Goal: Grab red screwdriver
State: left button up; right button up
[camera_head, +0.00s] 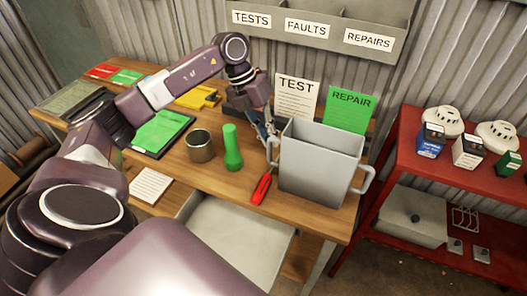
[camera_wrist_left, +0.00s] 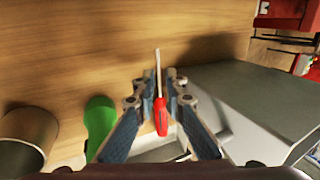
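The red screwdriver (camera_head: 261,188) lies on the wooden workbench (camera_head: 212,180) near its front edge, left of a grey bin. In the left wrist view, its red handle (camera_wrist_left: 160,116) and thin metal shaft show between the two fingers. My left gripper (camera_head: 268,140) is above the bench, beside the bin and close to the screwdriver. In the left wrist view, the left gripper (camera_wrist_left: 156,88) is open, its blue-grey fingers apart on either side of the screwdriver. I see no clear contact with the handle. My right gripper is not in view.
The grey two-handled bin (camera_head: 318,170) stands just right of the gripper. A green cylinder (camera_head: 232,148) and metal cup (camera_head: 200,146) stand to the left. An open drawer (camera_head: 235,240) juts out below the bench front. A red shelf (camera_head: 450,170) stands at right.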

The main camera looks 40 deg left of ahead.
aim_at(277, 159)
pick_arm(q)
jog(key=shift+s+d+f, duration=0.1)
jog(key=shift+d+f, duration=0.1)
jog(key=shift+f, duration=0.2)
jog(key=p+x, duration=0.2)
jog(key=x, duration=0.2)
jog(key=shift+f, duration=0.55)
jog(key=shift+c, duration=0.5)
grip_shut()
jog(key=shift+r, duration=0.15)
